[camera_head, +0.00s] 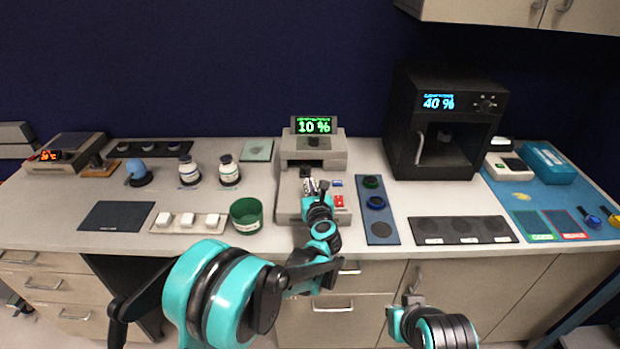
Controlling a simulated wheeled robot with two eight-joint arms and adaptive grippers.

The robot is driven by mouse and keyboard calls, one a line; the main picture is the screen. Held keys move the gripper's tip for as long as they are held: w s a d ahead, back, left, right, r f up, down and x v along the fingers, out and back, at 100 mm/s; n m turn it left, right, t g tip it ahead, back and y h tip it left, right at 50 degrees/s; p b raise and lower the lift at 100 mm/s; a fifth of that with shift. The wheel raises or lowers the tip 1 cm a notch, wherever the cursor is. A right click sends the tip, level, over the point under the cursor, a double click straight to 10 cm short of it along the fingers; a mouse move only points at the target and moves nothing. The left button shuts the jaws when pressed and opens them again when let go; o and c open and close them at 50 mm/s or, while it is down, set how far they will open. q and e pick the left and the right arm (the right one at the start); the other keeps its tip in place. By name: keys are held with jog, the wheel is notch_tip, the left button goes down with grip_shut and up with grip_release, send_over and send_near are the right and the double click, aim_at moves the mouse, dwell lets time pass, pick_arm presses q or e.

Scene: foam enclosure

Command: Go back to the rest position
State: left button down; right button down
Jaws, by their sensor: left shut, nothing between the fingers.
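My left arm reaches in from the lower left. My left gripper (314,188) is shut and empty in front of the grey device with the green "10 %" display (313,125), over its base. I cannot tell whether it touches the device. My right gripper (412,299) is low at the right, in front of the cabinet doors and below the counter edge. It is small in the picture, and its jaw opening cannot be made out.
The counter (80,205) holds a green cup (246,216), a blue strip (376,215) and a black three-pad tray (462,230) near its front edge. A black oven-like device (445,125) stands at the back right. The space before the cabinets is free around my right gripper.

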pick_arm(q)
jog(key=v, duration=0.3)
jog(key=p+v, duration=0.1)
jog(key=v, duration=0.1)
jog(key=shift+s+d+r, duration=0.15)
jog(key=shift+r, duration=0.15)
jog(key=shift+s+f, duration=0.1)
jog(key=shift+s, duration=0.4)
jog(key=s+a+r+m+t+h, duration=0.1)
jog(key=s+r+m+h, duration=0.3)
jog(key=r+m, duration=0.5)
jog(key=s+a+r+m+h, duration=0.1)
jog(key=s+r+m+h, duration=0.25)
jog(key=r+m, duration=0.5)
jog(key=s+a+f+m+g+y, duration=0.1)
jog(key=s+a+f+m+g, duration=0.2)
jog(key=s+a+f+m, duration=0.2)
jog(key=s+a+f+m+g+y, duration=0.2)
jog(key=s+a+f+m, duration=0.4)
jog(key=s, duration=0.6)
jog(key=s+a+f+m+g+y, duration=0.2)
jog(key=s+a+f+m+g, duration=0.3)
jog(key=s+f+m, duration=0.3)
jog(key=shift+s+a+m, duration=0.35)
jog(key=shift+a+m, duration=0.05)
jog(key=shift+m, duration=0.25)
jog(key=shift+f, duration=0.1)
